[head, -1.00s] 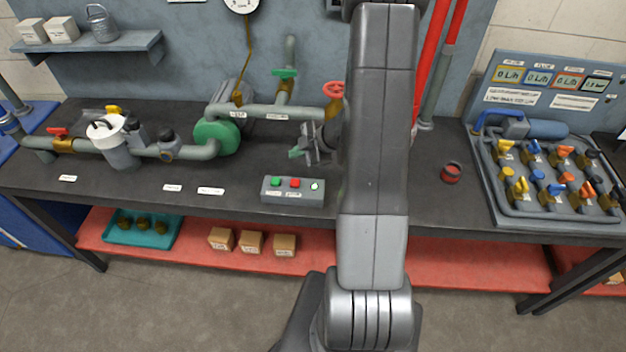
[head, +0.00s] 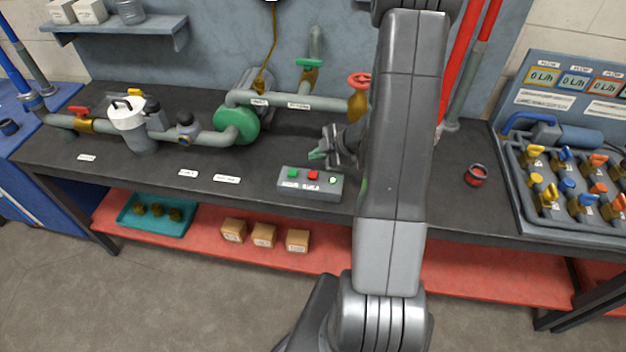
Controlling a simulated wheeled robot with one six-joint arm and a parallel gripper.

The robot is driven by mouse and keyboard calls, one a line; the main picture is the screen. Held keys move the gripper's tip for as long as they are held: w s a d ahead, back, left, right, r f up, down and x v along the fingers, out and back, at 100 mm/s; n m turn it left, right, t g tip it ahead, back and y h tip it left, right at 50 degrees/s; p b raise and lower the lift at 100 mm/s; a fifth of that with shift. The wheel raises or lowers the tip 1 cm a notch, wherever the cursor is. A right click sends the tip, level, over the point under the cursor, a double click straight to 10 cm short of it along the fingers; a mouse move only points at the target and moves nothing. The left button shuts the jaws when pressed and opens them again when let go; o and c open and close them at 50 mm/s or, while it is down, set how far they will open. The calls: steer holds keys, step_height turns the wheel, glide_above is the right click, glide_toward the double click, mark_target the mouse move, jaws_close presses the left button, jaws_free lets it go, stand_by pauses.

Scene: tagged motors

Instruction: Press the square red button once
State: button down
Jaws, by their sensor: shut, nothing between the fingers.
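The square red button (head: 313,175) sits in the middle of a small grey control box (head: 309,194) on the dark bench. My gripper (head: 318,155) is behind the box, above the bench, partly hidden by my own arm. Its fingers are shut and empty and point left, apart from the red button in the picture.
Pipes with a green pump (head: 237,125) and a red-handled valve (head: 359,82) run along the back of the bench. A tray of coloured valves (head: 570,190) is at the right. The bench front left of the box is mostly clear.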

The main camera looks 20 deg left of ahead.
mark_target(317, 176)
steer(key=shift+f+b, duration=1.5)
steer(key=shift+f, duration=0.75)
steer(key=shift+f, duration=0.4)
steer(key=shift+f+b, duration=0.45)
steer(key=shift+b, duration=0.15)
stand_by(0.6)
steer(key=shift+r, duration=0.1)
steer(key=shift+r+p, duration=0.8)
steer(key=shift+p, duration=0.1)
step_height(317, 176, up, 5)
steer(key=p, duration=0.5)
